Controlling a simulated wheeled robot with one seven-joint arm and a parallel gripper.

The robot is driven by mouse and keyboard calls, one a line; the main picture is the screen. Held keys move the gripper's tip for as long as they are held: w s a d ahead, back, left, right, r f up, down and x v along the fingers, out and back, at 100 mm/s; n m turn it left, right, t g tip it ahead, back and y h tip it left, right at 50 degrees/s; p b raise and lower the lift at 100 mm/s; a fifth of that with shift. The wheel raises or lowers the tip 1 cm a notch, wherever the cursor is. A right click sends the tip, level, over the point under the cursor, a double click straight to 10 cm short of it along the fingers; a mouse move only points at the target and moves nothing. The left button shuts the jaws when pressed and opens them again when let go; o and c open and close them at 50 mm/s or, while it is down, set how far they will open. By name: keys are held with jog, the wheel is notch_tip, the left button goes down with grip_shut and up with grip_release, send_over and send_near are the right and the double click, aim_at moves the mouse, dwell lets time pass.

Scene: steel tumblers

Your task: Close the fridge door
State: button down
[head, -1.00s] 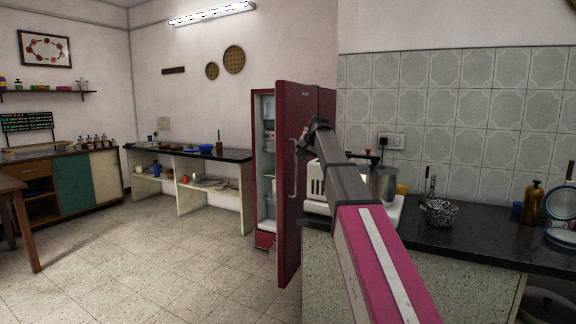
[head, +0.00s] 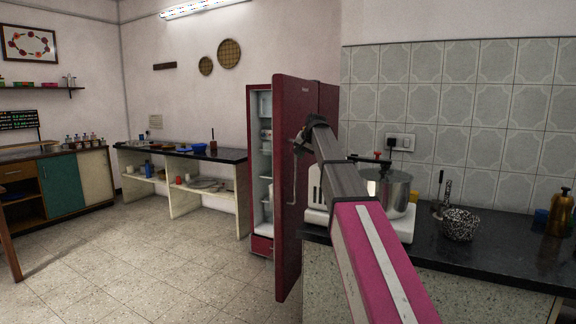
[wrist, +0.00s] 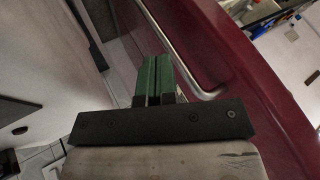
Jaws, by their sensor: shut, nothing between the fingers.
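The dark red fridge (head: 262,245) stands at the back, beside the counter. Its door (head: 291,230) is open and swung out toward me, and the lit shelves inside show to its left. The door has a metal handle (head: 293,180). My gripper (head: 300,138) is near the upper part of the door, in front of the handle side. In the wrist view my gripper's green fingers (wrist: 154,78) are shut with nothing between them. The door (wrist: 225,50) and its curved metal handle (wrist: 180,55) are just beyond and to the right of the fingers. I cannot tell whether they touch.
A low shelf table (head: 190,153) stands left of the fridge. The tiled floor (head: 190,260) in front is clear.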

send_near(283, 173)
notch_tip(283, 173, down, 5)
jog(key=w+d, duration=0.2)
jog(key=shift+w+a+r, duration=0.1)
jog(key=shift+w+a, duration=0.25)
jog(key=shift+a, duration=0.4)
jog(key=shift+w+a+r, duration=0.1)
jog(key=shift+w+a, duration=0.3)
jog(key=shift+a, duration=0.35)
jog(key=shift+a, duration=0.1)
